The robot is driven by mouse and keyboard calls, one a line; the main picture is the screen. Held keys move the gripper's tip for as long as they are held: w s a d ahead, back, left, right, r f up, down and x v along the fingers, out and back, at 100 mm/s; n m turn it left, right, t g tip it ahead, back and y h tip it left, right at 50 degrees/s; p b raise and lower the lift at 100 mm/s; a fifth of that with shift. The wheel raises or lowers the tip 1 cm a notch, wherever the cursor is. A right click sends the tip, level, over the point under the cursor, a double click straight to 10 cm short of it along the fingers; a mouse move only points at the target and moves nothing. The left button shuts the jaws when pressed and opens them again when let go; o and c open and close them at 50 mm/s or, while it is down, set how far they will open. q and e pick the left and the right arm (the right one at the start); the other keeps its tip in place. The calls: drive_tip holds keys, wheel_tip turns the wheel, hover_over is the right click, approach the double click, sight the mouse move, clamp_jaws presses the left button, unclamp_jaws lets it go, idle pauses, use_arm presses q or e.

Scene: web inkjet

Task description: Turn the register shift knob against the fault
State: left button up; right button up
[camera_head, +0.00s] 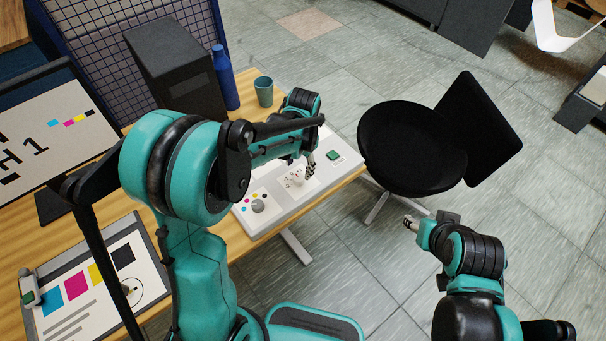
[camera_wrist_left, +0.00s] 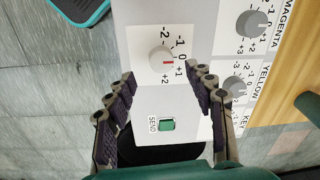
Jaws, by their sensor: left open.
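The control panel (camera_head: 283,212) is a pale slab on the desk's right edge. Its white knob with a red mark (camera_wrist_left: 160,59) sits in a dial marked -2 to +2 in the left wrist view; the exact setting is hard to read. The knob also shows in the head view (camera_head: 297,183). My left gripper (camera_head: 309,166) is over the panel; in the left wrist view its open fingers (camera_wrist_left: 166,84) are on either side, just short of the knob, with nothing between them. My right gripper (camera_head: 411,222) is off the desk at lower right; its fingers are too small to read.
A green SEND button (camera_wrist_left: 167,124) is close to the left fingers. Grey MAGENTA (camera_wrist_left: 254,23) and YELLOW (camera_wrist_left: 233,86) dials are to the right. A printed sheet (camera_head: 80,305), a monitor (camera_head: 45,130), a blue bottle (camera_head: 225,78) and a cup (camera_head: 264,92) occupy the desk. A black chair (camera_head: 405,145) stands beyond.

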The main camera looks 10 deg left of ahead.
sight(298, 178)
use_arm(q)
drive_tip(key=f, duration=0.3)
drive_tip(key=f+b, duration=0.1)
drive_tip(key=f, duration=0.2)
drive_tip(key=shift+w+a, duration=0.1)
drive_tip(key=shift+a, duration=0.1)
drive_tip(key=c, duration=1.2)
